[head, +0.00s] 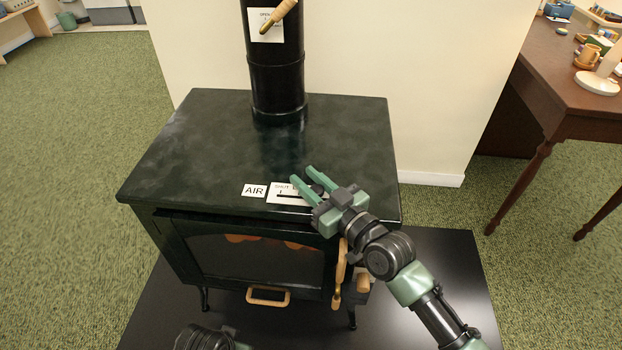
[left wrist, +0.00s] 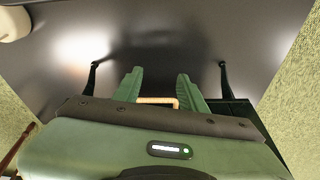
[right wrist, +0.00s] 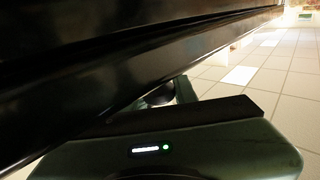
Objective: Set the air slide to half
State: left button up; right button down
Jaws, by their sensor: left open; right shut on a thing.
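The air slide is on the stove's (head: 200,140) front top edge. Its white scale plate (head: 284,197) reads "SHUT" at the left, beside an "AIR" label (head: 254,190); the plate's right part is hidden by my right gripper (head: 303,175). The dark slide knob (head: 318,188) shows partly between the fingers, at the right part of the plate. My right gripper is shut on it; the right wrist view shows a dark round knob (right wrist: 160,95) between the fingers. The exact setting is hidden. My left gripper (left wrist: 160,80) is open and empty, low in front of the stove.
A black stovepipe (head: 275,75) with a wooden-handled lever (head: 278,16) rises behind. Wooden handles (head: 341,265) are at the stove door's right, and a wooden pull (head: 268,298) is below it. A brown desk (head: 565,75) stands right. Green carpet is clear at left.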

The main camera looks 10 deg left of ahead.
jog(key=c, duration=1.3)
grip_release()
jog(key=shift+o, duration=1)
jog(key=shift+s, duration=0.1)
pick_arm(q)
jog(key=shift+s+r, duration=0.15)
jog(key=shift+s, duration=0.2)
pick_arm(e)
jog(key=shift+s+d, duration=0.1)
jog(key=shift+d, duration=0.05)
jog(key=v, duration=0.7)
jog(key=shift+s+d+r+p, duration=0.15)
jog(key=shift+s+p, duration=0.1)
jog(key=shift+p, duration=0.15)
pick_arm(q)
notch_tip(320, 180, down, 3)
jog(key=shift+r, duration=0.1)
